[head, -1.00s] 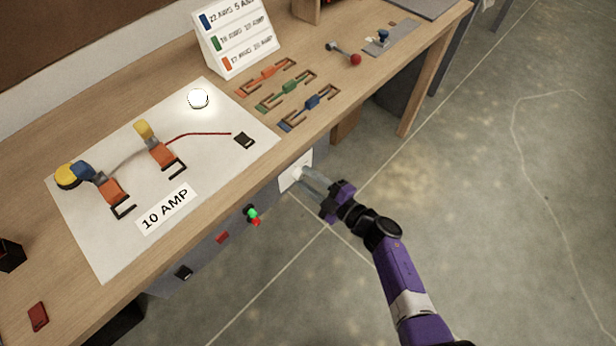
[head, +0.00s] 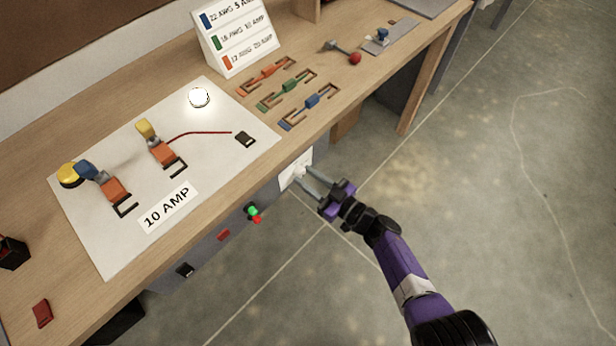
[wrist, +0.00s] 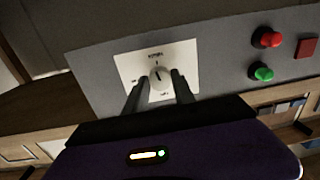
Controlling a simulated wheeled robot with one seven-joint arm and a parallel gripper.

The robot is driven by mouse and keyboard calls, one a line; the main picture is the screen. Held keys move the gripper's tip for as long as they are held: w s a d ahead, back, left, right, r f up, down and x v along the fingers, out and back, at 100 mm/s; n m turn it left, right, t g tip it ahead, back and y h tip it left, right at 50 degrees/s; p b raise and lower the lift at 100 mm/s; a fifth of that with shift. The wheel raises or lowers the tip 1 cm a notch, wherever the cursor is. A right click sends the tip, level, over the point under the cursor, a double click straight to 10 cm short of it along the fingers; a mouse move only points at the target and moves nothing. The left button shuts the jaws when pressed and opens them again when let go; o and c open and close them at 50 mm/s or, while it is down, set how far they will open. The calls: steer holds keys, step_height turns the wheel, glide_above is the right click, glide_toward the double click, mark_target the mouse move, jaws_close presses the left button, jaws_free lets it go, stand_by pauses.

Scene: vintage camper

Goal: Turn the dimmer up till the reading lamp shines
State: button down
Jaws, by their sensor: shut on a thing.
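The dimmer is a white plate (wrist: 128,66) with a round white knob (wrist: 158,77) on the grey front panel under the bench edge. The knob's dark mark points roughly up in the wrist view; the print around it is too small to read. My gripper (wrist: 160,80) is shut on the knob, one finger on each side. In the head view my gripper (head: 305,176) reaches the plate (head: 296,169) from the right, and the fingers partly hide the knob. A round white lamp (head: 199,97) on the white board glows brightly, with a halo around it.
A green and a red button (wrist: 267,37) sit beside the dimmer on the panel. The bench top holds the white board (head: 100,245) with wired parts, colored fuse links (head: 290,88), a sign (head: 238,35) and a red-knobbed lever (head: 354,58). The floor to the right is clear.

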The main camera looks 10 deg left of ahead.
steer(key=shift+f+m, duration=0.1)
steer(key=shift+m, duration=1.1)
steer(key=c, duration=1)
jaws_free()
steer(key=shift+c, duration=0.2)
steer(key=p+v, duration=0.2)
steer(key=v, duration=0.6)
